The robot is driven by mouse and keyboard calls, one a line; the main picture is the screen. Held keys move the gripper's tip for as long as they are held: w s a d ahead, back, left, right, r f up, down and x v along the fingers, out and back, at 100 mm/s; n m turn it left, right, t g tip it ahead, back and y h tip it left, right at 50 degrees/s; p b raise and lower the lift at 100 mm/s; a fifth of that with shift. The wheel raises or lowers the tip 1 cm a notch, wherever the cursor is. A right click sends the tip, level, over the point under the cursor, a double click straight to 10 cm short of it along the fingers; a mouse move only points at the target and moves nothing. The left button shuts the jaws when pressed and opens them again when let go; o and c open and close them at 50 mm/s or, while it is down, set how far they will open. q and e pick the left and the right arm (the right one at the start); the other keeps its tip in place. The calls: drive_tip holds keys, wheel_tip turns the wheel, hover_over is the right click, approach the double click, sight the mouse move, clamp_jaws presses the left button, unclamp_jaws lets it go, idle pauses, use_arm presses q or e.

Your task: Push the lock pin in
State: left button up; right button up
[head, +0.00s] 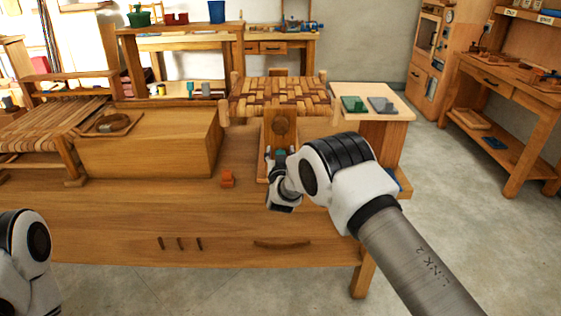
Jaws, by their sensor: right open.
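A small woven bark seat (280,97) stands on the wooden bench, with an upright wooden post (281,127) below its front edge. The post carries a dark round mark. A small teal piece (281,154) shows low in front of the post, at my right gripper's tips; I cannot tell if it is the lock pin. My right gripper (278,154) is open and points away from me towards the foot of the post. The wrist hides part of that area, and I cannot tell whether the fingers touch anything. Only part of my left arm shows at lower left; its gripper is out of view.
A large wooden box (150,145) and a bigger woven seat (50,127) stand further left. A side board (372,92) at right holds a green and a grey piece.

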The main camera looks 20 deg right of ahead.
drive_tip(key=v, duration=1.1)
drive_tip(key=s+d+f+n+g+y+p, duration=0.15)
drive_tip(key=s+d+f+g, duration=0.25)
drive_tip(key=s+f, duration=0.5)
drive_tip(key=s+d+f+m+g+p, duration=0.1)
drive_tip(key=s+d+f+g+p, duration=0.2)
drive_tip(key=s+f, duration=0.65)
drive_tip(key=s+a+f+n+g+y, duration=0.1)
drive_tip(key=s+g, duration=0.4)
drive_tip(key=s, duration=0.9)
drive_tip(key=s+a+f+n+g+y, duration=0.1)
drive_tip(key=s+g, duration=0.4)
drive_tip(key=s, duration=0.9)
wheel_tip(320, 180, down, 3)
drive_tip(key=shift+s+a+r+g+y, duration=0.1)
drive_tip(key=shift+s+a+g+y, duration=0.25)
drive_tip(key=shift+a+y, duration=0.35)
drive_tip(key=shift+d, duration=0.2)
drive_tip(key=shift+c, duration=0.2)
